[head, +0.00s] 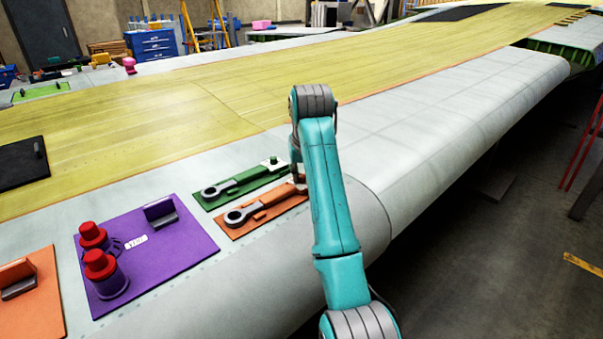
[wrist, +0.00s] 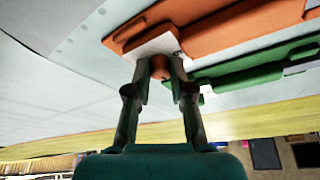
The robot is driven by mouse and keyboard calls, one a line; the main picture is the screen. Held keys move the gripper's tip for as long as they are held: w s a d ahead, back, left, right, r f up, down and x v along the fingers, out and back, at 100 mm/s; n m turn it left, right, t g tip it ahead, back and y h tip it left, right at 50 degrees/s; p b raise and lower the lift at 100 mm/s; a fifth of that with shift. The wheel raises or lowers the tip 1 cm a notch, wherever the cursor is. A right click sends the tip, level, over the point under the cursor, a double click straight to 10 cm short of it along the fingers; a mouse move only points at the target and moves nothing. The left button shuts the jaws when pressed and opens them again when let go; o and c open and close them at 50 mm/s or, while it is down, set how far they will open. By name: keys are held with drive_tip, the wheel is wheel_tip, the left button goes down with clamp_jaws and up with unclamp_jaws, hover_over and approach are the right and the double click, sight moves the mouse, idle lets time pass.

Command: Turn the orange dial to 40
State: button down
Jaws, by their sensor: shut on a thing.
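The orange dial (wrist: 160,68) sits on a white plate (wrist: 150,44) at one end of the orange board (wrist: 215,32) in the wrist view. My gripper (wrist: 161,80) has one finger on each side of the dial and is shut on it. The dial's pointer and any scale marks are not readable. In the head view, the orange board (head: 262,219) lies on the wing near its front edge, with a grey wrench-shaped piece (head: 246,214) on it. My arm hides most of the dial end there.
A green board (head: 238,186) with a similar wrench-shaped piece lies just beyond the orange one; it also shows in the wrist view (wrist: 245,75). A purple board (head: 175,245) with two red knobs is to the left. The wing surface right of my arm is clear.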

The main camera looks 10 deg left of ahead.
drive_tip(key=n, duration=0.1)
drive_tip(key=n+y, duration=0.1)
drive_tip(key=n, duration=0.1)
drive_tip(key=shift+w+d+n+g, duration=0.1)
drive_tip(key=shift+d+n+g, duration=0.1)
drive_tip(key=shift+n+g, duration=0.1)
drive_tip(key=n+g+y, duration=0.1)
drive_tip(key=n, duration=0.2)
drive_tip(key=shift+w+n, duration=0.1)
drive_tip(key=shift+n, duration=0.2)
drive_tip(key=n+g, duration=0.1)
drive_tip(key=n, duration=0.3)
drive_tip(key=shift+w+d+g+y, duration=0.1)
drive_tip(key=shift+w+g+y, duration=0.05)
drive_tip(key=shift+g+y, duration=0.25)
drive_tip(key=shift+w+n+g, duration=0.1)
drive_tip(key=shift+n+g, duration=0.6)
drive_tip(key=shift+n, duration=1.3)
drive_tip(key=c, duration=1)
unclamp_jaws()
